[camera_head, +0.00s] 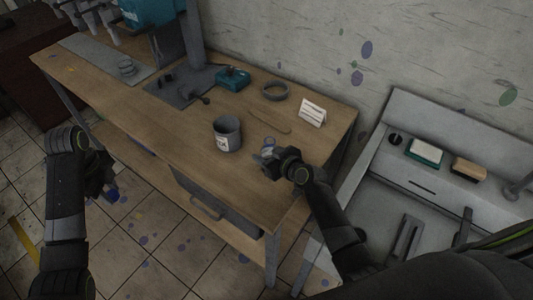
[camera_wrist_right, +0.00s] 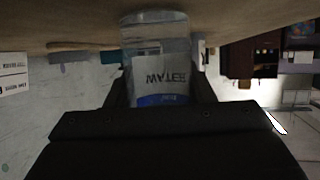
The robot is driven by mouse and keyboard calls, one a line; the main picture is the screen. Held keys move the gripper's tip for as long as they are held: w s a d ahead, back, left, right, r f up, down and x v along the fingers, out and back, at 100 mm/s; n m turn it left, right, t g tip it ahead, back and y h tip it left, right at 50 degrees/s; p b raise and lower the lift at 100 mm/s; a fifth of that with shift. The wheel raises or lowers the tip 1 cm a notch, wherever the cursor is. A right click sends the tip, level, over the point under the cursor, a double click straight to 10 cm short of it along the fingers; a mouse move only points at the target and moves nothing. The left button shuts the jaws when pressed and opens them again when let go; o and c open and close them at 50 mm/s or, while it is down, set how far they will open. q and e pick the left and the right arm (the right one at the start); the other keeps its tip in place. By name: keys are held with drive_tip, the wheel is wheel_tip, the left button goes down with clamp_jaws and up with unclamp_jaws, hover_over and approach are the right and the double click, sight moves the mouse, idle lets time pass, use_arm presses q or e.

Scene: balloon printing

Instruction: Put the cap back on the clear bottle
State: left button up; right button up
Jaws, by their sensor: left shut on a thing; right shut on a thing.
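My left gripper (camera_head: 108,188) is off the front edge of the bench, above the floor. It is shut on a small dark blue thing, which looks like the cap (camera_head: 112,195). The bottle's mouth is not clearly visible.
A grey labelled can (camera_head: 227,135) stands left of the right gripper on the wooden workbench (camera_head: 185,135). A teal box (camera_head: 232,79), a grey ring (camera_head: 275,90) and a white sign (camera_head: 312,112) are behind. A grey sink unit (camera_head: 420,185) is at the right.

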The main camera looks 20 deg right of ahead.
use_arm(q)
drive_tip(key=shift+f, duration=0.25)
use_arm(e)
drive_tip(key=shift+f, duration=0.2)
use_arm(q)
drive_tip(key=shift+r, duration=0.1)
use_arm(e)
drive_tip(key=o, duration=1.4)
drive_tip(key=shift+r, duration=0.1)
use_arm(q)
drive_tip(key=shift+r, duration=0.1)
use_arm(e)
drive_tip(key=shift+r, duration=0.1)
use_arm(q)
drive_tip(key=shift+r, duration=0.2)
use_arm(e)
drive_tip(key=shift+r, duration=0.15)
use_arm(q)
drive_tip(key=shift+f+b, duration=0.7)
drive_tip(key=shift+f, duration=0.15)
use_arm(e)
drive_tip(key=v, duration=1.2)
